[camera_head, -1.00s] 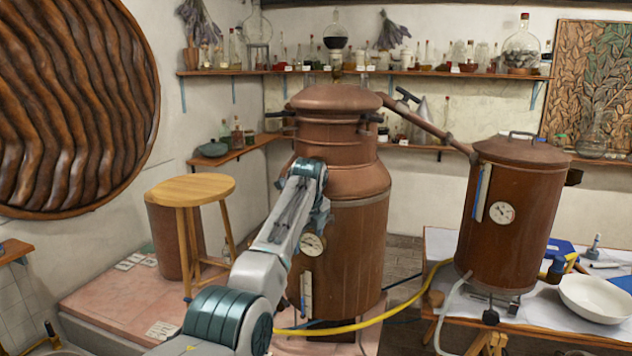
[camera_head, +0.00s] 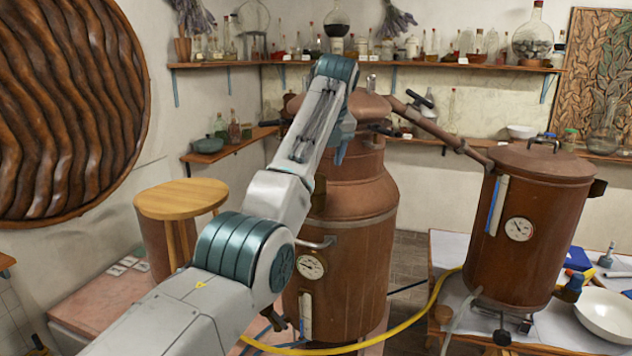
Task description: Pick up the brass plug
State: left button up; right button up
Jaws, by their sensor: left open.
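I cannot pick out the brass plug for certain in this view. The large copper still (camera_head: 365,215) stands in the middle, partly behind my left arm. My left arm reaches up from the bottom left across the still. My left gripper (camera_head: 343,150) is in front of the still's shoulder, mostly hidden behind my own forearm and wrist; its fingers hold nothing that I can see. A small upright metal piece (camera_head: 371,82) shows by the still's domed lid; I cannot tell what it is. My right gripper is not in view.
A smaller copper vessel (camera_head: 525,225) with a gauge stands at the right, joined to the still by a slanted pipe (camera_head: 440,130). A white bowl (camera_head: 605,318) is on the table beside it. A wooden stool (camera_head: 180,197) stands left. A yellow hose (camera_head: 400,328) crosses low.

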pick_arm(q)
jog(key=shift+w+a+f, duration=0.1)
jog(key=shift+w+f, duration=0.75)
jog(key=shift+w, duration=0.05)
jog(key=p+x, duration=0.2)
jog(key=shift+a+f+p, duration=0.15)
jog(key=shift+p, duration=0.25)
jog(key=shift+p+x, duration=0.5)
jog(key=shift+x, duration=0.75)
jog(key=shift+s, duration=0.2)
jog(key=c, duration=1.1)
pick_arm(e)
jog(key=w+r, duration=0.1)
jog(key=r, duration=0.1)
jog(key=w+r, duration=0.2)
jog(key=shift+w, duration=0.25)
